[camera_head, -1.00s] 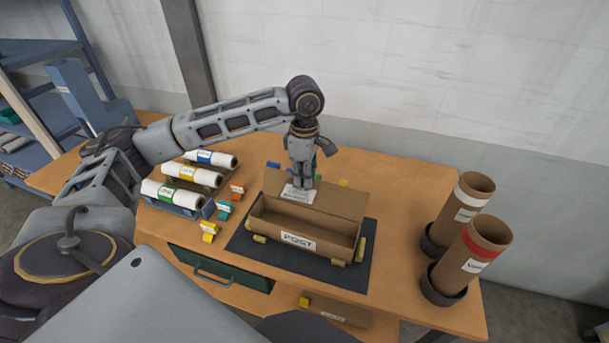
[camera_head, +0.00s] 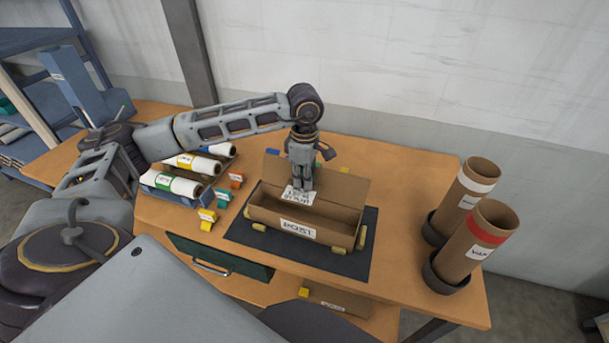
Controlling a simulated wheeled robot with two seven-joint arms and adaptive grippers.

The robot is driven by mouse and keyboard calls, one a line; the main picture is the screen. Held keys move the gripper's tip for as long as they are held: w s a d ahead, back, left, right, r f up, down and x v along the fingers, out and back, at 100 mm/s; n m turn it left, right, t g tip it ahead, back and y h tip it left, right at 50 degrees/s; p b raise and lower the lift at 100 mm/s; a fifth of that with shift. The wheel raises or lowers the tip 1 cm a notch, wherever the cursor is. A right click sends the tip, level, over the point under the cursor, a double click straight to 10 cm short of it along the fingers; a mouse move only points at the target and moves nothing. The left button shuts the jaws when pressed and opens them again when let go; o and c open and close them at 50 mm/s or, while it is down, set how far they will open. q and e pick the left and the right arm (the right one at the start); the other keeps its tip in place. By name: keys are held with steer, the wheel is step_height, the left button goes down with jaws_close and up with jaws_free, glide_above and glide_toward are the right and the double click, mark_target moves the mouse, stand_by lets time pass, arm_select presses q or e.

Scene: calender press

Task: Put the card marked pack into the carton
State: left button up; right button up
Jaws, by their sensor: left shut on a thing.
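The open carton (camera_head: 335,236) is a long brown box with a POST label on its front. It stands on a dark mat, its lid raised at the back. My left gripper (camera_head: 300,188) points down over the carton, towards its left half. It is shut on a white card (camera_head: 298,196) with dark print; the print is too small to read surely. The card hangs in front of the lid, over the carton's opening. I cannot tell whether it touches the carton. My right gripper is not in view.
White rolls with coloured bands (camera_head: 170,183) lie in a blue rack at the left. Small coloured tags (camera_head: 207,219) stand beside it. Two brown tubes (camera_head: 485,238) stand in dark holders at the right. A green drawer (camera_head: 220,256) is under the table's front edge.

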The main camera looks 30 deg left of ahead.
arm_select(q)
steer(key=o, duration=0.9)
steer(key=shift+r, duration=0.1)
step_height(320, 180, up, 12)
stand_by(0.6)
steer(key=shift+f, duration=0.2)
stand_by(0.8)
